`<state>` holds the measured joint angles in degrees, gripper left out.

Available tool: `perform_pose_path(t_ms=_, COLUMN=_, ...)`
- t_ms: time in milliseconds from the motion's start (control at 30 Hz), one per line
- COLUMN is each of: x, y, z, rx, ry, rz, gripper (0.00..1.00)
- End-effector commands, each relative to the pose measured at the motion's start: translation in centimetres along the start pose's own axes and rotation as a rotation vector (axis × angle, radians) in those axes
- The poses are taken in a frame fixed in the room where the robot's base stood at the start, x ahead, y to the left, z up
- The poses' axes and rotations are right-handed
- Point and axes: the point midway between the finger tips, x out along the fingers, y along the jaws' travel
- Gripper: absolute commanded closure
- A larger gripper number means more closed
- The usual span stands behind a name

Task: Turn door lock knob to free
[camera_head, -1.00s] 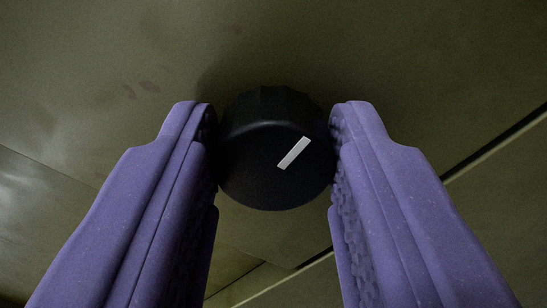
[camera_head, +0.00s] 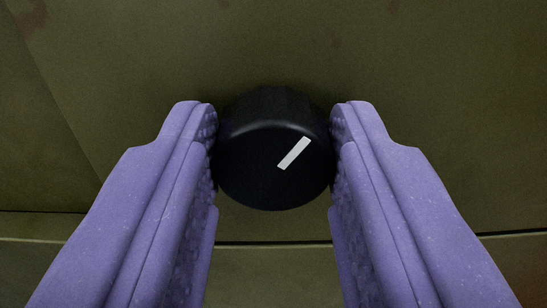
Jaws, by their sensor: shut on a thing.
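The door lock knob (camera_head: 262,178) is a black, round, ridged knob with a white pointer line on its face, in the middle of the head camera view. The line slants from lower left to upper right in the picture. My gripper (camera_head: 273,145) has its two purple fingers on either side of the knob, shut on it with the fingertips touching its rim. The side of the knob behind the fingertips is hidden. No markings around the knob can be read.
The knob sits on a dull olive-green panel (camera_head: 420,90) with a few reddish stains. A dark seam (camera_head: 275,243) runs across the panel below the knob. The space around the fingers is clear.

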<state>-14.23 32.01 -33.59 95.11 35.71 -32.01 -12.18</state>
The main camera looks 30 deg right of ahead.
Motion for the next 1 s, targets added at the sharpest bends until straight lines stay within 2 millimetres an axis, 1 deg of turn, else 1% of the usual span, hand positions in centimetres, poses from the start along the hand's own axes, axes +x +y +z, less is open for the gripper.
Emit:
perform_pose_path(t_ms=300, x=-0.04, y=-0.17, z=0.11, rx=-0.291, ry=-0.004, rz=-0.002, gripper=0.93)
perform_pose_path(t_ms=500, x=-0.04, y=-0.16, z=0.12, rx=-0.441, ry=-0.003, rz=-0.001, gripper=0.93)
perform_pose_path(t_ms=733, x=-0.03, y=-0.16, z=0.20, rx=-0.560, ry=-0.003, rz=-0.001, gripper=0.93)
perform_pose_path(t_ms=1000, x=-0.03, y=-0.13, z=0.23, rx=-0.620, ry=-0.004, rz=-0.001, gripper=0.93)
